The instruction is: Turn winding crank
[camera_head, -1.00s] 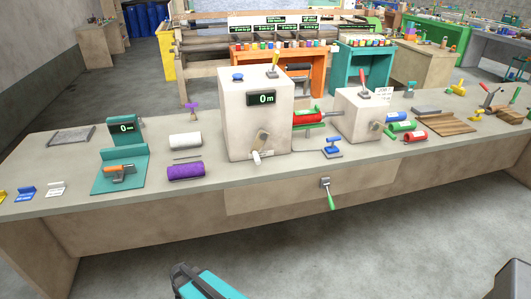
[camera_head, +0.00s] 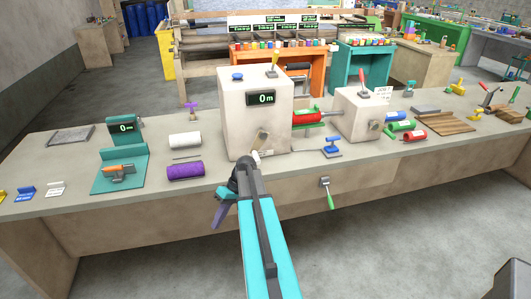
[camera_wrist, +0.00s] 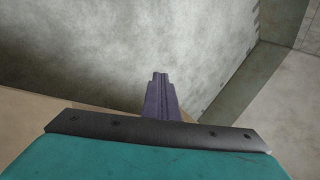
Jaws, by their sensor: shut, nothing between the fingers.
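The winding crank (camera_head: 262,136) is on the front face of a large beige box with a "0 m" display (camera_head: 261,98). Its short arm slants down to a whitish handle (camera_head: 256,154), partly hidden behind the end of my arm. My gripper (camera_head: 217,223) hangs in front of the bench's front edge, below and left of the crank, fingers pointing down and apart from it. In the wrist view its purple-grey fingers (camera_wrist: 160,78) are together with nothing between them, and no crank shows there.
The bench top (camera_head: 60,187) holds a purple roll (camera_head: 186,172), a white roll (camera_head: 185,140) and a teal stand (camera_head: 112,182) left of the box. A smaller beige box (camera_head: 358,116) stands right. A green-handled lever (camera_head: 328,196) juts from the bench front.

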